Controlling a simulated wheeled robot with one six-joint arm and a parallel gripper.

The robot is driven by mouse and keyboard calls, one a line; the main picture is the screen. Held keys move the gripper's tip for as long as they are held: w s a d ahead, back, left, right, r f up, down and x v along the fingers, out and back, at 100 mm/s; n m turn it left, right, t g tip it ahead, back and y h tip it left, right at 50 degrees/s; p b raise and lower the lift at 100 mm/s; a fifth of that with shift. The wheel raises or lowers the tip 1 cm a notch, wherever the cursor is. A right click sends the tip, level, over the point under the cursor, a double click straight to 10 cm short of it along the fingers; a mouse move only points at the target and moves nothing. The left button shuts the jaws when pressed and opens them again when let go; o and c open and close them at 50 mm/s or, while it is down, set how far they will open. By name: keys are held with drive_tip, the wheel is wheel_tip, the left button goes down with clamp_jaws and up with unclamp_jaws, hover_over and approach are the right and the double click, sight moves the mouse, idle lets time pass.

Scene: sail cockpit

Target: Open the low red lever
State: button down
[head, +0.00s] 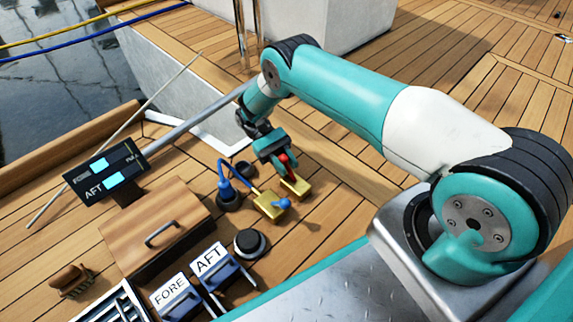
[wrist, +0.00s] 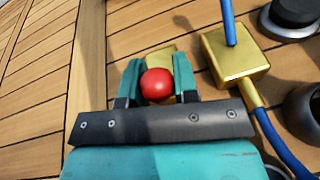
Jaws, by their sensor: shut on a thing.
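The low red lever has a round red knob (wrist: 156,84) that sits between my two fingers in the wrist view. In the head view a bit of the red lever (head: 286,165) shows at my fingertips. It rises from a small brass block (head: 296,187), which also shows partly behind the knob in the wrist view. My gripper (head: 284,160) points down over this block and is shut on the red knob. The lever's shaft is mostly hidden by the knob and fingers, so its angle is hard to tell.
Beside it stands a brass block (head: 269,205) with a blue-knobbed lever (head: 284,203) and a blue cable.

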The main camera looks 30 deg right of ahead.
sight(287, 160)
drive_tip(key=shift+d, duration=0.15)
drive_tip(key=c, duration=1)
unclamp_jaws()
drive_tip(key=shift+r, duration=0.2)
wheel_tip(287, 160, up, 20)
drive_tip(key=p, duration=1.3)
drive_tip(key=shift+f, duration=0.2)
drive_tip(key=shift+s, duration=0.1)
